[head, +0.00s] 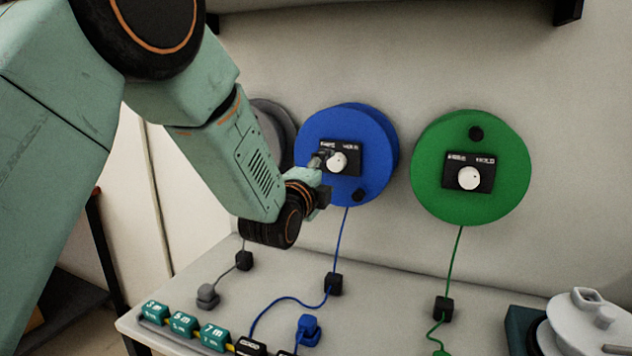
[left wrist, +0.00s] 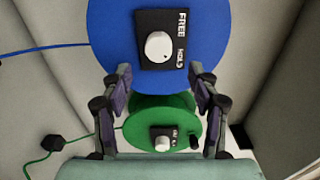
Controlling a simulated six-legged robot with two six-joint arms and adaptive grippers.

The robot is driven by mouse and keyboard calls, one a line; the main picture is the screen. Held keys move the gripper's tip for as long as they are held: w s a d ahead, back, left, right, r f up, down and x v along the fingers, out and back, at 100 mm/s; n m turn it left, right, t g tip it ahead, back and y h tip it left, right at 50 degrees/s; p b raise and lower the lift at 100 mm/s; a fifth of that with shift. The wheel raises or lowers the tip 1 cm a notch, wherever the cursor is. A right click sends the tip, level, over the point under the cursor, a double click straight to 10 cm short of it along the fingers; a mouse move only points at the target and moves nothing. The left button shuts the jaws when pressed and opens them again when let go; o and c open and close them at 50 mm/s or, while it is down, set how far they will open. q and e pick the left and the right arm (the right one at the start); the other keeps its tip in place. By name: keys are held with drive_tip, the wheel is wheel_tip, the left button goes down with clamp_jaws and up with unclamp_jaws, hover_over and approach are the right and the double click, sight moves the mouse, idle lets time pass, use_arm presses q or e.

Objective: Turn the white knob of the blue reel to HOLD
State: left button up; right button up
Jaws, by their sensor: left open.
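The blue reel (head: 345,122) is mounted on the wall, with a black label plate at its middle. The white knob (head: 337,162) sits on that plate; in the left wrist view the knob (left wrist: 158,46) is beside the words FREE and HOLD. A small dark mark shows on the knob, but I cannot tell clearly which word it points to. My left gripper (head: 321,172) is open in front of the reel, just left of the knob in the head view. In the left wrist view its fingers (left wrist: 160,78) are spread, with the knob centred beyond them, apparently untouched. My right gripper is out of view.
A green reel (head: 510,150) with its own white knob (head: 469,178) hangs to the right. A grey reel (head: 272,122) is partly hidden behind my left arm.

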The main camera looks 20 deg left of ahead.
use_arm(q)
drive_tip(key=s, duration=0.5)
drive_tip(key=shift+a, duration=0.1)
drive_tip(key=shift+w, duration=0.1)
idle(0.4)
